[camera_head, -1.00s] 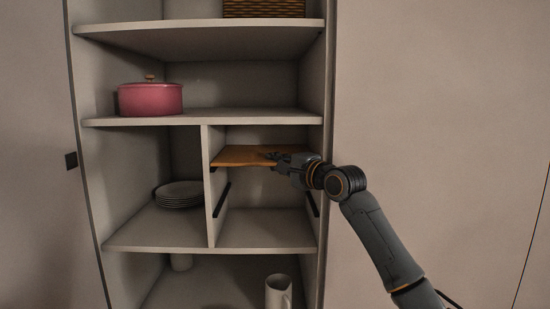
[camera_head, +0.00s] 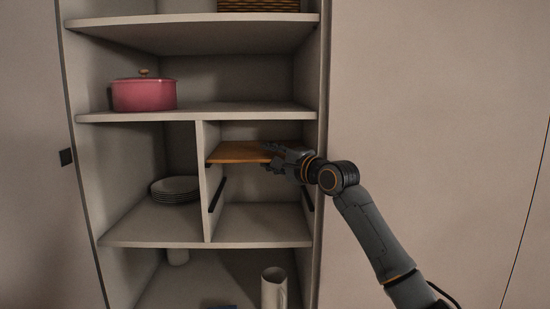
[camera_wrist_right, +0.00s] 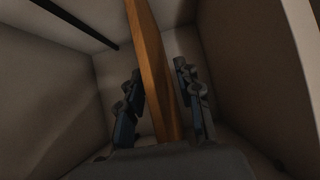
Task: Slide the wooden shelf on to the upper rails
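The wooden shelf (camera_head: 238,154) is a thin brown board, lying roughly level in the upper part of the right-hand compartment. The upper rails are not clear beneath it, so I cannot tell whether it rests on them. Dark lower rails (camera_head: 216,196) show on the compartment walls, below the board. My right gripper (camera_head: 271,158) is at the board's front right, one finger above it and one below. In the right wrist view the board (camera_wrist_right: 151,65) stands between the spread fingers (camera_wrist_right: 160,95), with a gap on the right side. My left gripper is not in view.
A pink pot (camera_head: 145,95) stands on the cabinet shelf above. The space under the wooden shelf is empty.

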